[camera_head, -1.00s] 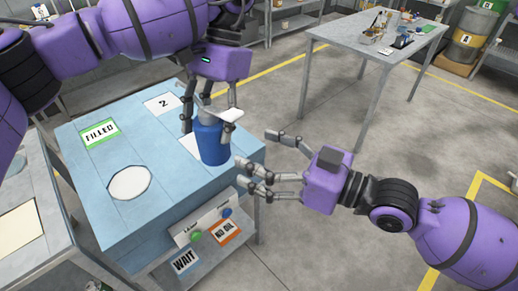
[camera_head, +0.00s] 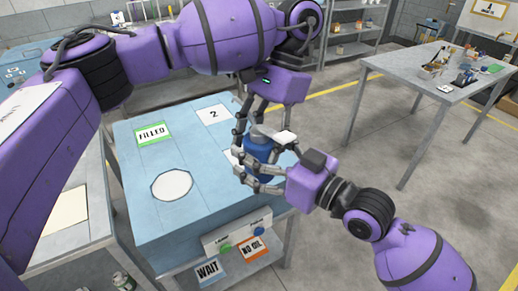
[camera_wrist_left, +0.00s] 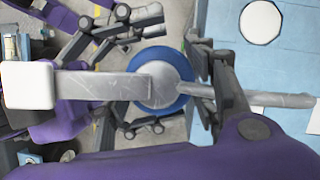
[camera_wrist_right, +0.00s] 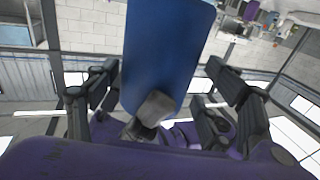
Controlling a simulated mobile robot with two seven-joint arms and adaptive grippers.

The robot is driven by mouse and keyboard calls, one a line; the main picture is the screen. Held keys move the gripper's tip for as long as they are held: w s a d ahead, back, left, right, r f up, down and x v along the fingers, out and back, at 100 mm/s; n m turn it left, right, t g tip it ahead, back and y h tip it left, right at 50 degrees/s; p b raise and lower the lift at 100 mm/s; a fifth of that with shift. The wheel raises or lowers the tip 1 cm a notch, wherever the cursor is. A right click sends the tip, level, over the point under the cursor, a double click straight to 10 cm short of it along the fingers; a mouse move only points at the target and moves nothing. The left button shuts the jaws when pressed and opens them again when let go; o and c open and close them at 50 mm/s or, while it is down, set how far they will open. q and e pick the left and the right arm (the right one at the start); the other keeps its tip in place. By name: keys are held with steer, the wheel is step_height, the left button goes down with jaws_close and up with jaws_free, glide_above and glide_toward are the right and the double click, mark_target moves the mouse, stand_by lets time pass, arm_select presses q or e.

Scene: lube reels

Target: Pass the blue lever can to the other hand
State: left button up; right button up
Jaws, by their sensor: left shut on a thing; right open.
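The blue lever can (camera_head: 259,157) is upright, held from above by my left gripper (camera_head: 263,128) over the right part of the blue table. In the left wrist view the can (camera_wrist_left: 182,84) shows from above, with its grey top, a lever and a pale spout between the left fingers. My right gripper (camera_head: 262,165) is open, its fingers on either side of the can's body. In the right wrist view the blue body (camera_wrist_right: 168,50) stands between the two open finger groups (camera_wrist_right: 163,95). Whether the right fingers touch it cannot be told.
A grey table (camera_head: 430,75) with small items stands back right. The floor between is clear.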

arm_select(q)
steer(key=shift+r, duration=0.1)
arm_select(e)
steer(key=shift+a, duration=0.1)
steer(key=c, duration=1.4)
arm_select(q)
steer(key=o, duration=1.3)
steer(key=shift+d, duration=0.1)
arm_select(e)
steer(key=shift+s+r, duration=0.1)
steer(key=shift+r, duration=0.05)
steer(key=shift+c, duration=1.1)
arm_select(q)
steer(key=shift+o, duration=1.3)
arm_select(e)
steer(key=shift+a, duration=0.1)
steer(key=shift+c, duration=0.6)
